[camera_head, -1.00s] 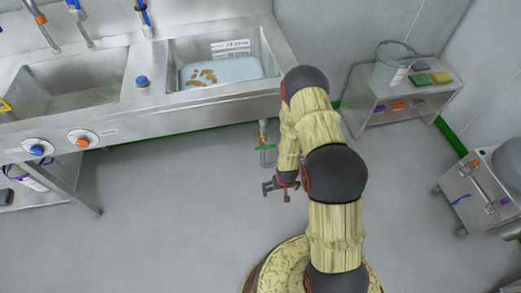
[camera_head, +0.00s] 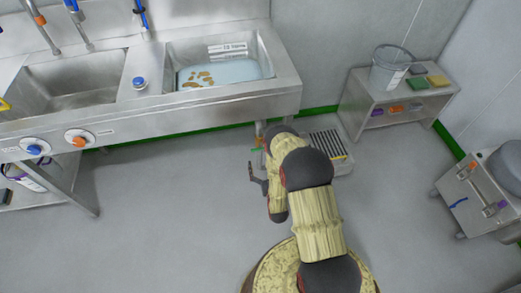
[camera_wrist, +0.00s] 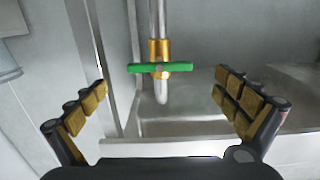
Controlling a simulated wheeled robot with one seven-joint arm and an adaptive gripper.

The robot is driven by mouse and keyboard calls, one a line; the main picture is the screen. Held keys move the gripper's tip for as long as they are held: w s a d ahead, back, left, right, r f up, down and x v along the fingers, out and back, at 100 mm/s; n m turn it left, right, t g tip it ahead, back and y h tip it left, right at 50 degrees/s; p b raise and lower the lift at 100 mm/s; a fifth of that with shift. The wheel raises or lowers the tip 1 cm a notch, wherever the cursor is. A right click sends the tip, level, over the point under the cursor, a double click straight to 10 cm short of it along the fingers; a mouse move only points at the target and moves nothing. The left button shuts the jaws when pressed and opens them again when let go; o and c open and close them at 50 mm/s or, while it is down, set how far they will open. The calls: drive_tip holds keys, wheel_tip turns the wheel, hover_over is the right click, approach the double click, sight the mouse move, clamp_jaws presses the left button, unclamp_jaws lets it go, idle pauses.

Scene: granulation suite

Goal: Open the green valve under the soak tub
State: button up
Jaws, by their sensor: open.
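The green valve (camera_wrist: 160,68) is a green bar handle lying crosswise on a brass fitting on a vertical metal pipe. In the head view only a bit of the green handle (camera_head: 256,149) shows, under the soak tub (camera_head: 226,73), beside my arm. The tub holds bluish water with several brown pieces in it. My gripper (camera_wrist: 178,105) is open and empty. In the wrist view the valve lies between and beyond its two fingers, apart from both. In the head view my gripper (camera_head: 254,174) is partly hidden by my arm.
A slotted floor drain (camera_head: 327,144) lies right of my arm. A metal bench (camera_head: 365,101) with a clear bucket (camera_head: 390,66) stands at the right. A steel cart (camera_head: 477,188) is further right. The floor left of my arm is clear.

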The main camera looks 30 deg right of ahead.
sight(261, 148)
drive_tip(key=shift+b+x, duration=1.35)
drive_tip(key=shift+x, duration=2.55)
drive_tip(key=c, duration=0.3)
drive_tip(key=c, duration=0.8)
drive_tip(key=shift+c, duration=0.2)
